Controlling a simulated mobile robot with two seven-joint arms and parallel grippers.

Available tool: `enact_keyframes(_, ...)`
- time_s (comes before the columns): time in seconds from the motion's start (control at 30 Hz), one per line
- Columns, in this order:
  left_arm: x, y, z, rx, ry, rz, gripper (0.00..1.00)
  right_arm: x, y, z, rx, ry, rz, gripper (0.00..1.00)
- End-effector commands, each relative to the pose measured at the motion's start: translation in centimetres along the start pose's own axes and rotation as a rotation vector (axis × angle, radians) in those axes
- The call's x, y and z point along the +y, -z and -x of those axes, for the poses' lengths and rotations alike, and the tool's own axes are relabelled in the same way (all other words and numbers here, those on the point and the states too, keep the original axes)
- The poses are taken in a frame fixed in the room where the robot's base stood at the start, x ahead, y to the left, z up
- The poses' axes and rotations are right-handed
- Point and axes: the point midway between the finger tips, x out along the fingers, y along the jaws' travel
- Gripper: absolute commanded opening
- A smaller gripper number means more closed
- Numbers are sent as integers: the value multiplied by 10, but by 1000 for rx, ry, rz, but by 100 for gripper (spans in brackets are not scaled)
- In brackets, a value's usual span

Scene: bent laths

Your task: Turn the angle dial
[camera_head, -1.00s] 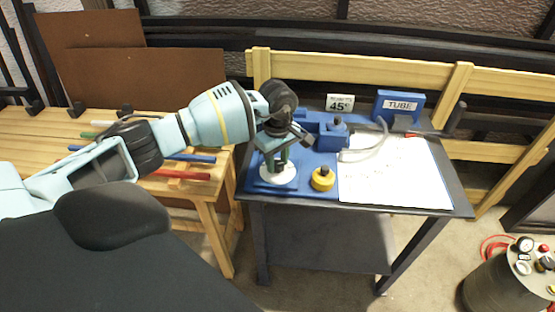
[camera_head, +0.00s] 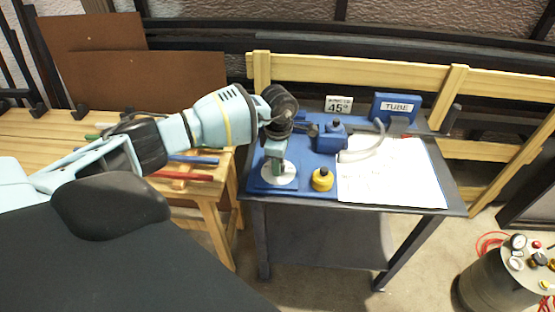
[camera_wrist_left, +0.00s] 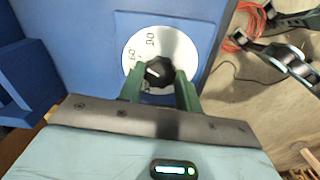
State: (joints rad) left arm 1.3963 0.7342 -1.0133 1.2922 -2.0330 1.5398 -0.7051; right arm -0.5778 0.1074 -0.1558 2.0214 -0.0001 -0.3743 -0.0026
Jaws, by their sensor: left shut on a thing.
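The angle dial is a white disc (camera_head: 283,181) on the blue bender base (camera_head: 262,186). In the left wrist view the disc (camera_wrist_left: 185,48) carries dark numbers, some partly hidden, and a black knob (camera_wrist_left: 158,71) with a white pointer line. My left gripper (camera_head: 277,165) comes down over the dial from above. In the left wrist view its green fingers (camera_wrist_left: 160,80) are shut on the knob, one on each side. The exact angle under the pointer is hard to read. A sign (camera_head: 338,105) reads 45°. My right gripper is not in view.
A blue block (camera_head: 331,137), a clear bent tube (camera_head: 365,149), a white sheet (camera_head: 395,178) and a TUBE sign (camera_head: 397,106) share the dark table. A tank with gauges (camera_head: 507,280) stands lower right.

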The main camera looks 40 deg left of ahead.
Motion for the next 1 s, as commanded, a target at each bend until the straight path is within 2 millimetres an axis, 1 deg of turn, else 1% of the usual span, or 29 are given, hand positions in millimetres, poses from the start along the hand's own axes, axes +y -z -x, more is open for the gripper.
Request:
enact_keyframes(0.3, 0, 0, 1, -1, -1, 105, 12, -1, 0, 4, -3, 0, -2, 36)
enact_keyframes(0.77, 0, 0, 0, 0, -1, 120, 12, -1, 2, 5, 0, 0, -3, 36)
enact_keyframes(0.8, 0, 0, 0, 0, -1, 120, 36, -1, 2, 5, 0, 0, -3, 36)
enact_keyframes(0.93, 0, 0, 0, 0, -1, 120, 53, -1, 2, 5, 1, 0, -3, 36)
enact_keyframes(0.97, 0, 0, 0, 0, -1, 120, 56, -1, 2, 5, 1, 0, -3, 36)
enact_keyframes(1.0, 0, 0, 0, 0, -1, 120, 56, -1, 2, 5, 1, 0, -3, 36)
